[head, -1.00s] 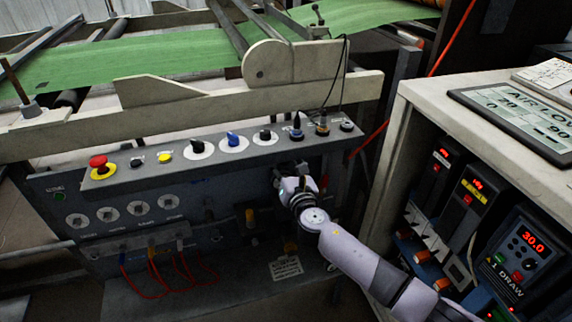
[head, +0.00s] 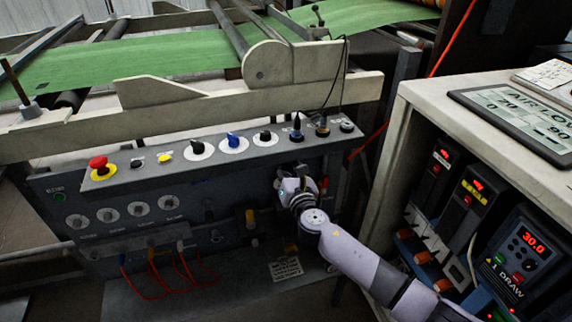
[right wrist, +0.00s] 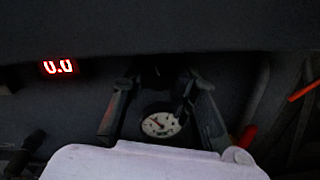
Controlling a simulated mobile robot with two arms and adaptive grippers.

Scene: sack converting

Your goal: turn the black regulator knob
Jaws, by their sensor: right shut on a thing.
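The black regulator knob (right wrist: 155,77) is a dim, dark shape under the overhanging console in the right wrist view. A round white-faced gauge (right wrist: 160,124) shows close to it, between my right gripper's fingers. My right gripper (right wrist: 158,84) is shut on the knob, one finger on each side. In the head view my right gripper (head: 288,170) reaches to the panel just below the sloped console, and it hides the knob there. The knob's turn angle is too dark to read. My left gripper is not in view.
The sloped console (head: 215,161) with a red stop button (head: 98,164) and several selectors overhangs the panel. A cabinet (head: 398,150) with lit controllers stands close on the right. A red 0.0 display (right wrist: 58,67) and a red-tipped part (right wrist: 247,137) flank the gripper.

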